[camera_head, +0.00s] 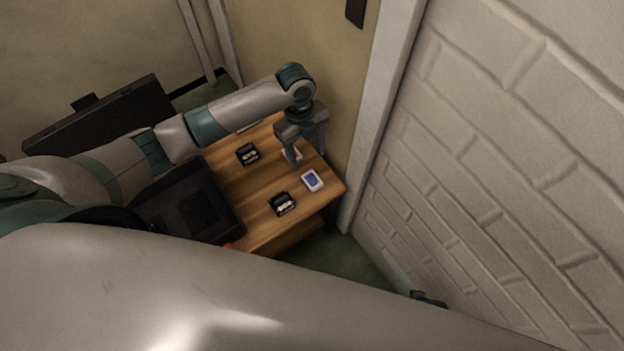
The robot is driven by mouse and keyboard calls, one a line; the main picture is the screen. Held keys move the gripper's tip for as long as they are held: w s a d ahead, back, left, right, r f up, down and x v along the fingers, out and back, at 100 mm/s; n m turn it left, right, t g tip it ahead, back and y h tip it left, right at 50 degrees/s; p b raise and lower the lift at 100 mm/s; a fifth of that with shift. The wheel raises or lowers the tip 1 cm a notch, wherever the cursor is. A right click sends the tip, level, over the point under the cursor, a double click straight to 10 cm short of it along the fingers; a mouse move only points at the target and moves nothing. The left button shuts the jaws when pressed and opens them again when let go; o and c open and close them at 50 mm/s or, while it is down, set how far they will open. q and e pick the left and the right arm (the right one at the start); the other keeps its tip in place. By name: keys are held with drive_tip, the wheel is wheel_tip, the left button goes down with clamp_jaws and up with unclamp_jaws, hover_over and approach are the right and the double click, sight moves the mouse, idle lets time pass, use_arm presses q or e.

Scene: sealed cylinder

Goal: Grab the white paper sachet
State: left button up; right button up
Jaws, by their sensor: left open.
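My left gripper (304,152) points down over the right part of the wooden table (240,184), its two fingers apart. A small white piece (298,156) shows beside and behind its nearer finger; it is mostly hidden, so I cannot tell whether it is the paper sachet or whether the fingers touch it. A white-edged packet with a blue face (312,181) lies flat just in front of the gripper, near the table's right edge. My right gripper cannot be made out.
Two small black items with pale markings lie on the table, one at the back left (247,154) and one at the front (282,204). A black case-like object (192,208) is at the left. A white brick wall (490,170) rises on the right.

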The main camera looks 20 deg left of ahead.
use_arm(q)
hover_over(312, 180)
drive_tip(key=a, duration=0.1)
drive_tip(key=shift+w+a+f, duration=0.1)
drive_tip(key=shift+w+f, duration=0.1)
drive_tip(key=shift+f, duration=1.15)
drive_tip(key=shift+w+a+f, duration=0.1)
drive_tip(key=shift+w+f, duration=0.1)
drive_tip(key=shift+f, duration=1.1)
drive_tip(key=shift+s+d+f, duration=0.1)
drive_tip(key=shift+d+f, duration=0.05)
drive_tip(key=shift+f, duration=0.7)
drive_tip(key=shift+s+d+f, duration=0.1)
drive_tip(key=shift+d+f, duration=0.1)
drive_tip(key=shift+f, duration=0.65)
drive_tip(key=shift+s+d+f, duration=0.1)
drive_tip(key=shift+d+f, duration=0.05)
drive_tip(key=shift+f, duration=0.7)
drive_tip(key=c, duration=1.1)
